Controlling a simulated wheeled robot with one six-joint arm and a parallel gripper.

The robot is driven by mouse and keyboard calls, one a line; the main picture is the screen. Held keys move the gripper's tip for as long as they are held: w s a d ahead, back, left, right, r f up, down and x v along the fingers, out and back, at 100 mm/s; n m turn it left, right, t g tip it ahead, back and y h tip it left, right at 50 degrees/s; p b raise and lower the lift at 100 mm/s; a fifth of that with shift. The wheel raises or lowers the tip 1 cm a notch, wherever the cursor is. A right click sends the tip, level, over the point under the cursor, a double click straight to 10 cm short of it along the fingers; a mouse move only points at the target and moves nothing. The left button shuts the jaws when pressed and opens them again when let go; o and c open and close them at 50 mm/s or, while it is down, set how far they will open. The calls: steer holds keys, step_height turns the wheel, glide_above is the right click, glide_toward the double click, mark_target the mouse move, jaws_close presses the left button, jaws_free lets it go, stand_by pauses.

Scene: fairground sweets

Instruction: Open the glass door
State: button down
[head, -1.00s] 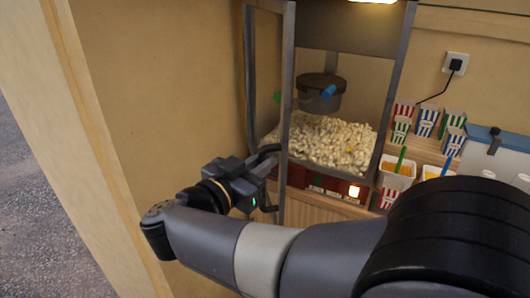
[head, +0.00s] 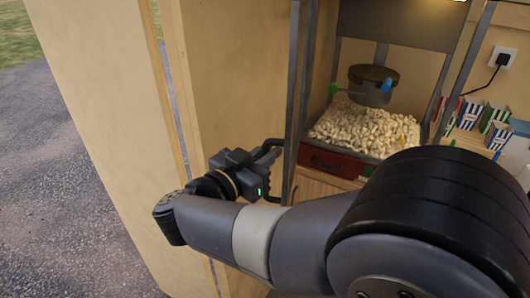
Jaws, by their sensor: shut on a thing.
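The popcorn machine's glass door (head: 296,95) stands swung out from the cabinet, seen nearly edge-on as a dark upright frame. Its clear pane is hard to make out. The dark door handle (head: 273,146) is on the door's left side in the picture. My gripper (head: 263,158) is shut on this handle, and the fingertips partly hide it. The popcorn machine (head: 400,25) is behind and right of the door, with a heap of popcorn (head: 365,127) under a hanging kettle (head: 372,85).
A wooden wall and post (head: 110,110) stand close on the left, beside my wrist. Grey ground (head: 65,180) lies outside it. Striped popcorn boxes (head: 468,112) and a wall socket (head: 502,57) are at the right. My arm hides the lower right.

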steer(key=c, duration=1.5)
jaws_free()
steer(key=b+v, duration=0.2)
steer(key=v, duration=0.8)
steer(key=shift+s+a+b, duration=0.25)
steer(key=shift+b, duration=0.1)
steer(key=p+x, duration=0.2)
steer(key=x, duration=0.8)
steer(key=shift+w+d+p, duration=0.25)
steer(key=shift+d+p, duration=0.05)
steer(key=shift+d, duration=0.05)
steer(key=shift+d+f, duration=0.1)
